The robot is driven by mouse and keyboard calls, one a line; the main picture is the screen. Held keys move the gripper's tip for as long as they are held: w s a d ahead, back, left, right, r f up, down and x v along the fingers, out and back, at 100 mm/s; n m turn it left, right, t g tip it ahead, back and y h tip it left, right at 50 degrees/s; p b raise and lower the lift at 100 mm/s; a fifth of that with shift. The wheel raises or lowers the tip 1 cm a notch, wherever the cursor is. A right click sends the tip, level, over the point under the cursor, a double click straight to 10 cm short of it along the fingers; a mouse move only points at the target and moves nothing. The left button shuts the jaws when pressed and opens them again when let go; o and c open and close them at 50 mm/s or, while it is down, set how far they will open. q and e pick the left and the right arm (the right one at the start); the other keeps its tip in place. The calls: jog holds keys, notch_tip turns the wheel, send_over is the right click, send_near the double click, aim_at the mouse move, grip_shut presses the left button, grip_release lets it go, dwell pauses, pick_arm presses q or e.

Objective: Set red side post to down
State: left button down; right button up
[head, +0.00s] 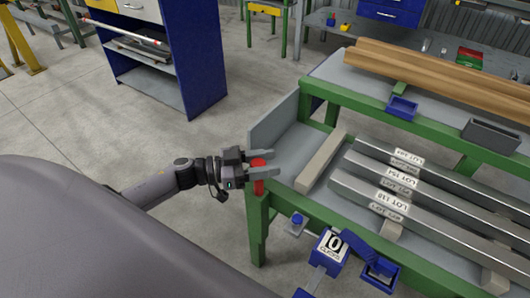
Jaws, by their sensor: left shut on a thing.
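The red side post (258,175) stands at the near left corner of the green runout table (310,208), with its round top showing above the table edge. My left gripper (268,172) reaches in from the left and is shut on the red post, one finger on each side of it. My right gripper is not in view.
Several grey bars with lot labels (400,185) lie on the table on wooden spacers. Wooden beams (430,72) lie behind. A blue cabinet (202,60) stands back left; the floor between is clear.

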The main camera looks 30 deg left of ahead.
pick_arm(q)
notch_tip(320, 180, down, 3)
jog(key=shift+f+b, duration=0.2)
jog(key=shift+b, duration=0.4)
jog(key=shift+f, duration=0.15)
jog(key=shift+s+f, duration=0.1)
jog(key=c, duration=0.7)
grip_release()
jog(key=v, duration=0.7)
jog(key=shift+a, duration=0.1)
